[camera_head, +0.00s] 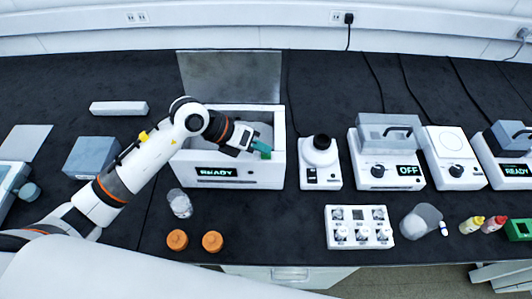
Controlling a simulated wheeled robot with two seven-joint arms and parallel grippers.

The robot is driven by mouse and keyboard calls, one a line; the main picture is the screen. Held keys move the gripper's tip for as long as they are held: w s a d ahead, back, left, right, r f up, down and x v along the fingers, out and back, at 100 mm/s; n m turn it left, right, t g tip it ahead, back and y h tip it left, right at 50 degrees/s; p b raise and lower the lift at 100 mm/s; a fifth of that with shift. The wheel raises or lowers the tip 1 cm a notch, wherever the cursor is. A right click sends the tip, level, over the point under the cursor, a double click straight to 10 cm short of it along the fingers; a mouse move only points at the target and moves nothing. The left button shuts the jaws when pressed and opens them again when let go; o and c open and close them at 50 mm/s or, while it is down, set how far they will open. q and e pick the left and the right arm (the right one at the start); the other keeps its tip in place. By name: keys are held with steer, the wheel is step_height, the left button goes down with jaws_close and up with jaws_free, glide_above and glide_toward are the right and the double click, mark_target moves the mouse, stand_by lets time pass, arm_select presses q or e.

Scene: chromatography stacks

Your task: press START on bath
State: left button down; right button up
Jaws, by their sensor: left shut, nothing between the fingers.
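The bath (190,171) looks to be the white box in the middle of the bench, with its grey lid (230,77) raised behind it. Its front display (216,172) reads READY. A START button is not clearly readable at this size. My left arm reaches in from the left across the bath. My left gripper (264,150) is shut and empty above the right part of the bath's opening, close to its front rim. A teal-green patch shows at the fingertips; I cannot tell what it belongs to. My right gripper is not in view.
Right of the bath stand a small white device (320,176), a device reading OFF (386,172) and another white unit (455,172). In front are a glass jar (180,204), two orange caps (212,241) and a white rack (360,246). A grey block (92,157) lies left.

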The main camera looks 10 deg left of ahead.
arm_select(q)
steer(key=shift+f+b, duration=0.3)
steer(key=shift+f, duration=0.05)
stand_by(0.7)
steer(key=shift+r, duration=0.1)
steer(key=shift+r+p, duration=0.65)
steer(key=shift+r, duration=0.1)
step_height(320, 180, up, 5)
steer(key=p, duration=0.3)
steer(key=shift+p, duration=0.35)
stand_by(0.8)
